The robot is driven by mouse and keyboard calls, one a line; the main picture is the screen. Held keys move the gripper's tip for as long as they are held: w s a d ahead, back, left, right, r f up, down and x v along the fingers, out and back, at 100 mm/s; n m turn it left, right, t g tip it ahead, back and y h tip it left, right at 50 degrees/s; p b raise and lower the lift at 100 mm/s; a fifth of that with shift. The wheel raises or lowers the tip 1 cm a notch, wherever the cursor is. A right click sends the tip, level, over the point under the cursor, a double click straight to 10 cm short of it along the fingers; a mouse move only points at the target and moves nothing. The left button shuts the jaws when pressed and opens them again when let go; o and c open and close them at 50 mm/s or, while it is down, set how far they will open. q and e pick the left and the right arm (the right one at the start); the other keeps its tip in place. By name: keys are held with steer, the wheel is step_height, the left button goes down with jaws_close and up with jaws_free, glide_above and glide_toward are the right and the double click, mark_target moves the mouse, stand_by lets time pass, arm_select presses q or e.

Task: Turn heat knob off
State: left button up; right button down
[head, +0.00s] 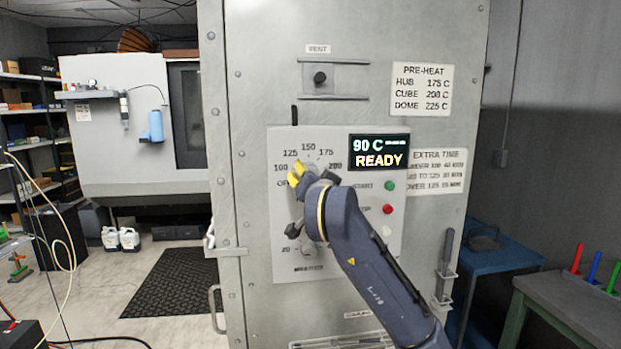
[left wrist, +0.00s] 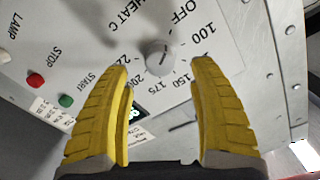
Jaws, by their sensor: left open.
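The grey round heat knob (left wrist: 160,57) shows in the left wrist view on a white control panel (left wrist: 75,25), ringed by marks from OFF through 100 to the 200s. Its exact pointer setting is too small to tell. In the head view my gripper and wrist hide the knob. My left gripper (head: 297,174) has its yellow fingertips at the upper left of the panel. In the left wrist view the open left gripper (left wrist: 160,66) has one finger to each side of the knob, with visible gaps and nothing held. My right gripper is not in view.
A display (head: 379,152) reads 90 C READY. A green button (head: 389,186) and a red button (head: 387,209) sit right of my wrist. A lower dial is partly covered by my arm. A vent slide (head: 320,78) is above. A blue side table (head: 490,255) stands right.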

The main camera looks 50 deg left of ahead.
arm_select(q)
steer(key=shift+v, duration=0.85)
steer(key=shift+f, duration=0.1)
